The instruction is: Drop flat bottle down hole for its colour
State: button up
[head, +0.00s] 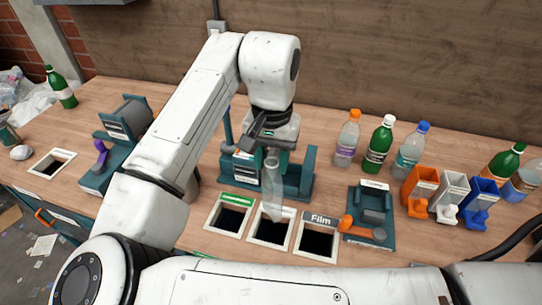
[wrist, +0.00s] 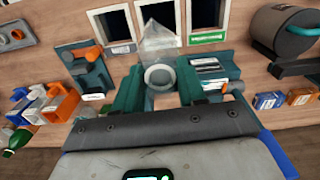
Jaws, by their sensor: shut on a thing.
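My gripper (head: 271,151) is shut on the neck of a clear, flattened bottle (head: 272,188), which hangs below it. In the wrist view my gripper (wrist: 160,82) has its teal fingers on both sides of the bottle's round neck, and the clear body (wrist: 160,42) points away. Three framed holes lie side by side: one with a green label (head: 212,216), a middle one (head: 286,236) and one labelled Film (head: 300,246). In both views the bottle's lower end overlaps the middle hole; its exact height is unclear. The bottle partly hides the middle label.
A teal stand (head: 306,172) is behind the gripper. Several capped bottles (head: 378,144) stand at the right, near orange, white and blue holders (head: 419,186). A teal device (head: 372,212) is beside the Film hole. Another framed hole (head: 63,155) lies far left.

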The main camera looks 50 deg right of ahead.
aim_at(272, 177)
notch_tip(272, 177, down, 5)
jog(key=b, duration=0.4)
jog(key=shift+f, duration=0.15)
jog(key=shift+f+b, duration=1.7)
jog(key=shift+f, duration=1.2)
jog(key=o, duration=1.2)
notch_tip(272, 177, up, 11)
jog(key=shift+f, duration=0.1)
